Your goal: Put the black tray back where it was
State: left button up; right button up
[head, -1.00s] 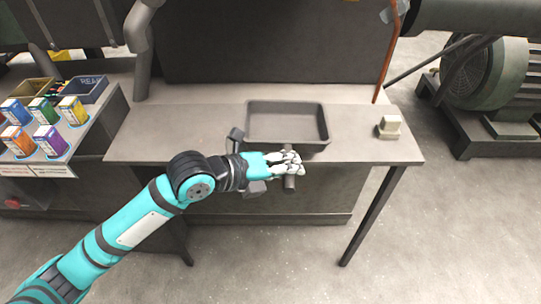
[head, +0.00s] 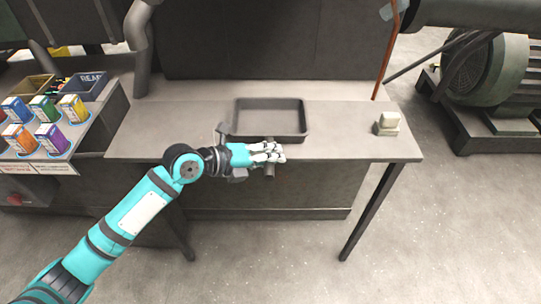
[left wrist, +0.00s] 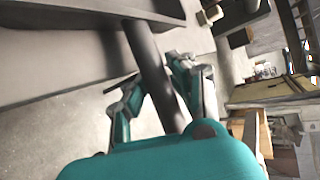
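The black tray (head: 304,122) is empty and level at the middle of the grey table, with its front edge close to the table's front edge. I cannot tell whether it rests on the table or hangs just above. A dark bar-like handle (left wrist: 146,48) runs from the tray side down between the fingers of my left gripper (left wrist: 160,88). In the head view my left gripper (head: 268,152) is at the tray's front side, closed around this handle, whose end (head: 270,171) sticks out below the fingers. My right gripper is not in view.
The grey table (head: 345,120) has free room left and right of the tray. A small pale block-like object (head: 387,123) stands near its right end. At the left is a stand with several coloured boxes (head: 50,137) and a dark bin (head: 87,88). A large motor (head: 485,75) stands at the right.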

pick_arm(q)
jog(key=shift+s+a+r, duration=0.2)
jog(key=shift+a, duration=0.3)
jog(key=b+v, duration=0.2)
jog(key=v, duration=0.9)
jog(key=shift+d, duration=0.1)
